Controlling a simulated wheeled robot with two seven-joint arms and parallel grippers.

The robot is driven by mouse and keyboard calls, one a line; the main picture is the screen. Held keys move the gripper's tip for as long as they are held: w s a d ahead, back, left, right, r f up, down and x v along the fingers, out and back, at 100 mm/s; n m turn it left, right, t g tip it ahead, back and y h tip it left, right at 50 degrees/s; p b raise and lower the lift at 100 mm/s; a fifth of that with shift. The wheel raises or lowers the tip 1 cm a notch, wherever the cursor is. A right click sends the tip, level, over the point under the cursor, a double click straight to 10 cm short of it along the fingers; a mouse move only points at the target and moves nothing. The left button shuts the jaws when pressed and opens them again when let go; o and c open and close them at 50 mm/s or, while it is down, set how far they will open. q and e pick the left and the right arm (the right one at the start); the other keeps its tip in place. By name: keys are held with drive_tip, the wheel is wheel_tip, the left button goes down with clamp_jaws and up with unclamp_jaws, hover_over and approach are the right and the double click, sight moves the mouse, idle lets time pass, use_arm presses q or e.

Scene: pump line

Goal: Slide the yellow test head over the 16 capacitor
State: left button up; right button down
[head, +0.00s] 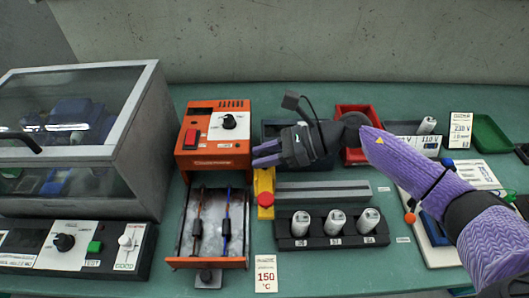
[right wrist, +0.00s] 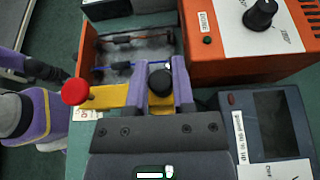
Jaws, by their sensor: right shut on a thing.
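The yellow test head (head: 264,182) stands at the left end of a grey rail (head: 325,191), with a red knob at its front. In the right wrist view it is a yellow bar (right wrist: 108,96) with a black knob (right wrist: 160,82). My right gripper (head: 262,155) is shut on this black knob, one purple finger on each side (right wrist: 161,85). Three silver capacitors (head: 302,223) (head: 336,221) (head: 369,220) stand upright in a black holder (head: 352,241) in front of the rail, right of the test head. Their small labels are too blurred to read.
An orange heater unit (head: 216,148) with an open tray (head: 243,262) stands just left of the test head. A dark box with a display (right wrist: 275,125) is behind it. A red bin (head: 353,156) is behind the rail. A "150 °C" card (head: 265,274) lies in front.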

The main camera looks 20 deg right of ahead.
use_arm(q)
drive_tip(key=shift+w+a, duration=0.1)
drive_tip(key=shift+w, duration=0.05)
use_arm(e)
drive_tip(key=s+d+b, duration=0.2)
drive_tip(key=d+b, duration=0.1)
drive_tip(key=d, duration=0.3)
drive_tip(key=shift+d, duration=0.4)
drive_tip(key=shift+c, duration=2.3)
unclamp_jaws()
use_arm(q)
drive_tip(key=a+f, duration=0.1)
drive_tip(key=s+a+f, duration=0.1)
drive_tip(key=f, duration=0.1)
drive_tip(key=shift+s+f, duration=0.1)
drive_tip(key=shift+f, duration=0.1)
drive_tip(key=shift+y, duration=0.3)
